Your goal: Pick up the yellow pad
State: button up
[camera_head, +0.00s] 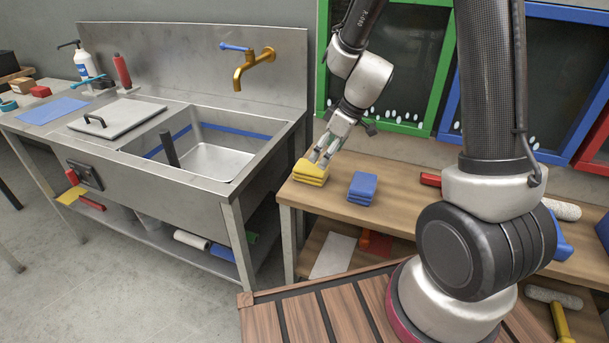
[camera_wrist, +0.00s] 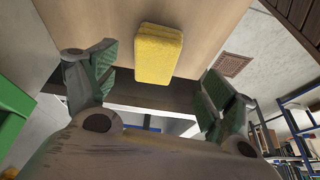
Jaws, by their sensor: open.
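A stack of yellow pads (camera_head: 310,172) lies at the left end of the wooden bench (camera_head: 411,199), close to the bench's edge. In the wrist view the yellow pad (camera_wrist: 158,54) shows as a rounded block on the wood, between and beyond the fingers. My gripper (camera_head: 321,152) is just above and touching or nearly touching the pads in the head view; I cannot tell whether there is contact. In the wrist view my gripper (camera_wrist: 154,98) is open, with its green-lined fingers wide apart and nothing between the tips.
A stack of blue pads (camera_head: 362,188) lies right of the yellow pads on the bench. A steel sink (camera_head: 200,160) with a tap (camera_head: 250,66) stands to the left, across a narrow gap. Green and blue frames (camera_head: 395,128) stand behind the bench.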

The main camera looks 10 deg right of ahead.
aim_at(316, 167)
jog(key=shift+w+n, duration=0.1)
jog(key=shift+n, duration=0.3)
jog(key=shift+a+f, duration=0.1)
jog(key=shift+f, duration=0.2)
jog(key=x, duration=0.7)
jog(key=shift+w, duration=0.25)
jog(key=c, duration=1.2)
notch_tip(316, 167, up, 10)
